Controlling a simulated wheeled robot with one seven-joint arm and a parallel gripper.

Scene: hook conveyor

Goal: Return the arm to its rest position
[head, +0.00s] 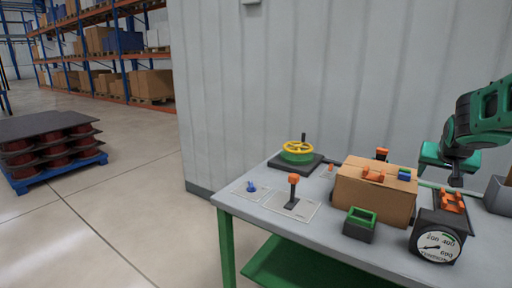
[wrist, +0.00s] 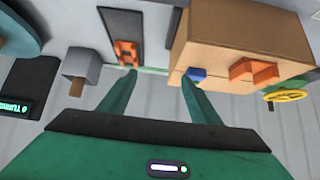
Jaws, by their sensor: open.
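My gripper (head: 445,166) hangs at the right over the workbench, above and just left of the dial scale, at the end of my green and black arm. In the wrist view its two green fingers (wrist: 159,76) are spread apart with nothing between them. An orange piece (head: 452,201) rests on top of the dial scale (head: 437,243); an orange piece on a dark surface also shows beyond the left finger in the wrist view (wrist: 127,52). The cardboard box (head: 372,200) stands left of my gripper, and the fingers look apart from it.
The workbench (head: 330,243) also carries a yellow and green handwheel (head: 297,151), an orange-topped lever (head: 294,184), a blue knob (head: 251,187) and a green-topped dark block (head: 360,224). Small orange and blue-green pieces lie on the box. A corrugated wall (head: 280,75) stands behind.

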